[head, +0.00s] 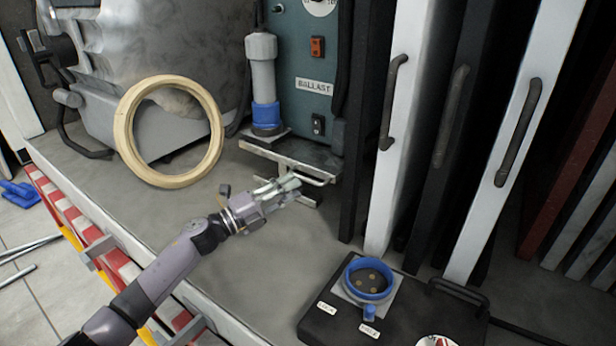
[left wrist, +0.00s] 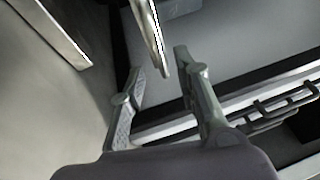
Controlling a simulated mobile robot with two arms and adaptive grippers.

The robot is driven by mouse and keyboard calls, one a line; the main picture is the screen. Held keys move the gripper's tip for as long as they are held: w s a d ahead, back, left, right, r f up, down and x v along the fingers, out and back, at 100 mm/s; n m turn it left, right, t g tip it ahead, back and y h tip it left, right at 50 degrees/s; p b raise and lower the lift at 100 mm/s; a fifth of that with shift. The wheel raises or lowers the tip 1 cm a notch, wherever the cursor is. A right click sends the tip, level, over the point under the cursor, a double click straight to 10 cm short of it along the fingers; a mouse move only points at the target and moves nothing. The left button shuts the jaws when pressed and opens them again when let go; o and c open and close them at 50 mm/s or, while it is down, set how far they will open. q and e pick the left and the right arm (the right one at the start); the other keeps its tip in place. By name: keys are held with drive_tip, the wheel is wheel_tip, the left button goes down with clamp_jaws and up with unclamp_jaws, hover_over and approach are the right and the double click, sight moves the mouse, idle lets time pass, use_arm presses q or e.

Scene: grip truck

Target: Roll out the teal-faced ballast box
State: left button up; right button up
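The teal-faced ballast box (head: 315,60) stands at the back centre in the head view, with a "BALLAST" label, a red switch and a dial. Under it is a metal base with a pale bar handle (head: 300,168) along its front. My left gripper (head: 292,184) is just in front of this handle. In the left wrist view, its two fingers (left wrist: 160,62) are apart and empty. A metal bar (left wrist: 148,30) ends near the gap between the fingertips; I cannot tell whether it touches them. My right gripper is not in view.
A grey-white cylinder with a blue base (head: 262,85) stands left of the box. A pale ring (head: 127,135) leans on grey machinery further left. Tall panels with handles (head: 395,100) stand close on the right. A black case with a blue ring (head: 368,278) lies front right.

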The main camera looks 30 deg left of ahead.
sight(308, 180)
use_arm(q)
drive_tip(key=x, duration=0.5)
drive_tip(key=shift+w+d+p, duration=0.2)
drive_tip(key=shift+w+p, duration=0.15)
drive_tip(key=shift+p, duration=0.05)
drive_tip(key=shift+c, duration=0.4)
clamp_jaws()
